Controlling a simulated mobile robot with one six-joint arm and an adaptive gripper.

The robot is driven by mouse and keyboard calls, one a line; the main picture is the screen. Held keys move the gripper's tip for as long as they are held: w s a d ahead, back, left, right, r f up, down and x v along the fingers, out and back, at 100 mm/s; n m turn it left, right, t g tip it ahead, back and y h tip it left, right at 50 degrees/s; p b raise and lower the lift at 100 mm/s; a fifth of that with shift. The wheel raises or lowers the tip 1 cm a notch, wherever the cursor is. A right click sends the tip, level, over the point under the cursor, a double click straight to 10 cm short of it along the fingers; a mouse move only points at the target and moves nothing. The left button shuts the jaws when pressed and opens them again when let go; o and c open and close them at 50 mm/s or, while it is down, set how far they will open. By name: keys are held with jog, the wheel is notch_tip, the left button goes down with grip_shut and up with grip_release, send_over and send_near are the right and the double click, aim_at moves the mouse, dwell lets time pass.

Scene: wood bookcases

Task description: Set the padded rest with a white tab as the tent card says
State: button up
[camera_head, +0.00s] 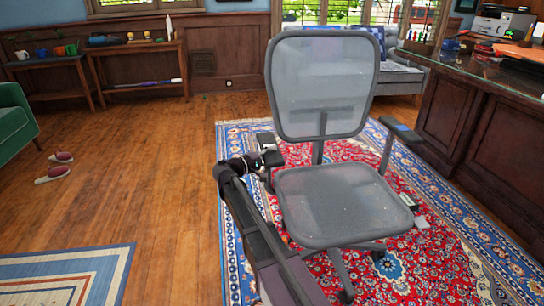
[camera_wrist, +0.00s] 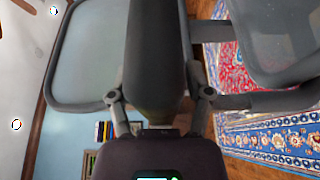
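A grey office chair (camera_head: 340,205) stands on the rug, its mesh back to the rear. Its left padded armrest (camera_head: 266,140) is dark, with a small pale patch near it that may be the white tab. The right armrest (camera_head: 402,131) has a blue patch on top. My gripper (camera_head: 262,160) is at the left armrest. In the wrist view, the fingers of my gripper (camera_wrist: 158,78) lie either side of the dark pad (camera_wrist: 155,40), very near or touching it. I cannot tell whether they press on it. No readable tent card shows; small white items (camera_head: 410,203) lie beside the seat.
A wood counter (camera_head: 468,130) stands to the right. A green armchair (camera_head: 14,122) and a pair of shoes (camera_head: 56,168) are at left. Low shelves (camera_head: 137,50) and a grey sofa (camera_head: 400,75) are at the back. The wood floor at left is largely clear.

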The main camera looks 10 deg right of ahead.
grip_shut()
jog(key=shift+r, duration=0.1)
notch_tip(320, 180, up, 3)
jog(key=p, duration=0.3)
jog(key=shift+r+p, duration=0.15)
jog(key=shift+p, duration=0.15)
jog(key=shift+o, duration=1.5)
grip_release()
jog(key=shift+r, duration=0.1)
jog(key=shift+a, duration=0.1)
